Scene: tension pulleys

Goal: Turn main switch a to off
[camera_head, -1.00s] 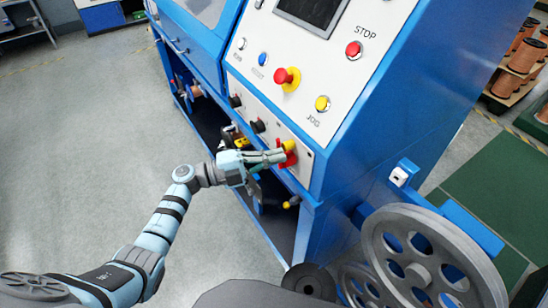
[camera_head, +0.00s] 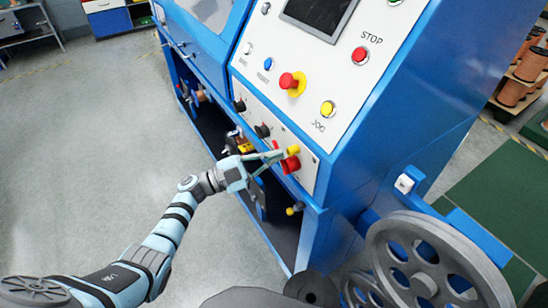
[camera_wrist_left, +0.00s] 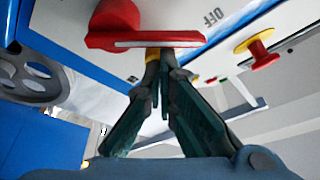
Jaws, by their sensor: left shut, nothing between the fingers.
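The main switch (camera_head: 290,165) is a red handle low on the machine's white front panel, with a yellow part just above it. In the left wrist view the red handle (camera_wrist_left: 130,28) spans crosswise at the top, a pale strip along its edge, and an OFF label is printed to its right. My left gripper (camera_head: 278,157) is shut and empty, its fingertips right at the handle. In the wrist view the gripper's fingertips (camera_wrist_left: 163,58) meet just below the handle's edge; whether they touch it I cannot tell. My right gripper is out of view.
Two black knobs (camera_head: 262,130) sit left of the switch. Above are a red emergency button (camera_head: 292,82), a yellow JOG button (camera_head: 327,108) and a red STOP button (camera_head: 360,55). A large grey pulley (camera_head: 425,262) stands at lower right. Open floor (camera_head: 90,150) lies left.

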